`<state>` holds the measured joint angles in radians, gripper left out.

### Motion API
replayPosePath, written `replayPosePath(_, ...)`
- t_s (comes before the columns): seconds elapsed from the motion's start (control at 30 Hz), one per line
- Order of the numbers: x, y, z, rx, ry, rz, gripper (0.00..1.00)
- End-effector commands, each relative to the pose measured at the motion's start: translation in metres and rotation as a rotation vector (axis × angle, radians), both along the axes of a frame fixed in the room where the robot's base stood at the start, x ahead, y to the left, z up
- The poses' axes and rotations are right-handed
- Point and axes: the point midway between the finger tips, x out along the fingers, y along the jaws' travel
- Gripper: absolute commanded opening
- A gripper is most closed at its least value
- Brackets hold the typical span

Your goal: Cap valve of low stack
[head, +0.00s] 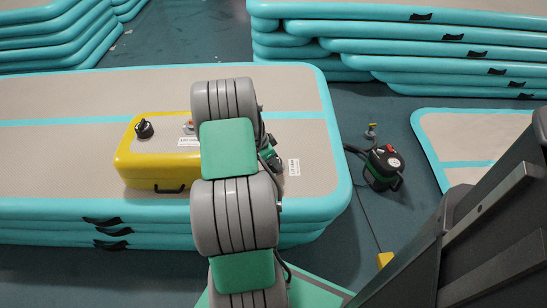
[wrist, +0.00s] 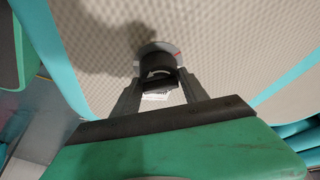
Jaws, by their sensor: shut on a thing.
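The low stack of inflatable tracks (head: 60,160), beige on top with turquoise sides, lies in front of me in the head view. In the wrist view, my gripper (wrist: 160,84) is shut on a black round cap (wrist: 157,66) with a white curved mark. The cap is at a light grey valve ring (wrist: 147,49) with a red mark, set in the beige track top (wrist: 235,60). I cannot tell whether the cap is fully seated. In the head view, my arm mostly hides the gripper (head: 270,160), and the valve and held cap cannot be made out.
A yellow case (head: 160,168) with a black knob (head: 144,129) sits on the stack, left of my arm. A black and green pump (head: 383,168) with a hose stands on the floor to the right. Taller stacks (head: 400,45) stand behind. A low track (head: 470,140) lies at right.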

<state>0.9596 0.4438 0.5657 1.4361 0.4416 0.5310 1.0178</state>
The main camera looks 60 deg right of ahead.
Motion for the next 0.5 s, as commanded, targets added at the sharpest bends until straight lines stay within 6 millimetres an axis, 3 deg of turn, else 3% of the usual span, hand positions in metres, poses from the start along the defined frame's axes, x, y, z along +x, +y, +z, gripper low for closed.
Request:
replayPosePath(0.27, -0.0005, -0.0003, 0.0011, 0.000, 0.000, 0.053, 0.13)
replayPosePath(0.5, -0.0028, 0.0006, 0.0024, -0.001, -0.001, 0.397, 0.13)
